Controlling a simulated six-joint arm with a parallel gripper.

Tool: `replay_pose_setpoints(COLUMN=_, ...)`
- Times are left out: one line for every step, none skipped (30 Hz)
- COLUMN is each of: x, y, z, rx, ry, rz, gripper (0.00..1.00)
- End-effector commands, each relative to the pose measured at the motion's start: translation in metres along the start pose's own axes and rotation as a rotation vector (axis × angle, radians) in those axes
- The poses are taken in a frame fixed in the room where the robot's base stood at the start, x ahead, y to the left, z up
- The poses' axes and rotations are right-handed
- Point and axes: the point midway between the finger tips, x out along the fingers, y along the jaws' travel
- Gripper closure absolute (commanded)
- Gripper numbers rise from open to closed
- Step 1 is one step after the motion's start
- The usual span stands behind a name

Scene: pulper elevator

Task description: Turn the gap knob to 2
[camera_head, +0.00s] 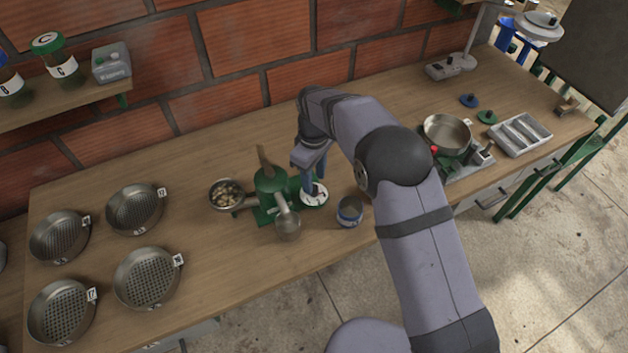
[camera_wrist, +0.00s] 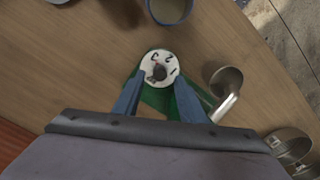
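The green pulper (camera_head: 268,182) stands on the wooden bench, with a round white dial (camera_head: 316,199) on its right side. In the wrist view the dial (camera_wrist: 153,62) bears the numbers 1, 2 and 3. A small grey gap knob (camera_wrist: 159,73) sits at its middle. I cannot tell which number the knob points to. My gripper (camera_head: 313,184) points down at the dial. In the wrist view its two blue fingers (camera_wrist: 157,92) are apart, one at each side of the dial's near edge. The knob lies between their lines, with no visible contact.
A bowl of beans (camera_head: 227,194) and a metal spout cup (camera_head: 288,226) flank the pulper. Several perforated pans (camera_head: 148,277) fill the left bench. A scale pan (camera_head: 447,133) and tray (camera_head: 521,135) stand at right.

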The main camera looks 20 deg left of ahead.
Motion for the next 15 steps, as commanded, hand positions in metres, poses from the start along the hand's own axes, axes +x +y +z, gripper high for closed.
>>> replay_pose_setpoints(x=0.005, y=-0.001, z=0.001, rx=0.0, ry=-0.003, rz=-0.002, gripper=0.62)
replay_pose_setpoints(x=0.009, y=0.0, z=0.001, rx=0.0, ry=-0.002, rz=-0.002, gripper=0.62)
replay_pose_setpoints(x=0.013, y=0.0, z=0.001, rx=0.001, ry=-0.002, rz=-0.002, gripper=0.62)
replay_pose_setpoints(x=0.016, y=0.0, z=0.001, rx=0.001, ry=-0.002, rz=-0.002, gripper=0.62)
replay_pose_setpoints(x=0.018, y=0.0, z=0.001, rx=0.001, ry=-0.002, rz=-0.001, gripper=0.62)
replay_pose_setpoints(x=0.021, y=0.0, z=0.0, rx=0.001, ry=-0.001, rz=-0.001, gripper=0.62)
replay_pose_setpoints(x=0.023, y=0.0, z=0.0, rx=0.001, ry=-0.001, rz=-0.001, gripper=0.62)
replay_pose_setpoints(x=0.025, y=0.0, z=0.0, rx=0.001, ry=-0.001, rz=-0.001, gripper=0.62)
replay_pose_setpoints(x=0.026, y=0.0, z=0.0, rx=0.001, ry=-0.001, rz=-0.001, gripper=0.62)
replay_pose_setpoints(x=0.028, y=0.0, z=0.0, rx=0.001, ry=0.0, rz=0.0, gripper=0.62)
replay_pose_setpoints(x=0.028, y=0.0, z=0.0, rx=0.001, ry=0.0, rz=0.0, gripper=0.62)
replay_pose_setpoints(x=0.029, y=0.0, z=0.0, rx=0.001, ry=0.0, rz=0.0, gripper=0.62)
replay_pose_setpoints(x=0.029, y=0.0, z=0.0, rx=0.001, ry=0.0, rz=0.0, gripper=0.62)
replay_pose_setpoints(x=0.029, y=0.0, z=0.0, rx=0.001, ry=0.0, rz=0.0, gripper=0.62)
replay_pose_setpoints(x=0.029, y=0.0, z=0.0, rx=0.001, ry=0.0, rz=0.0, gripper=0.62)
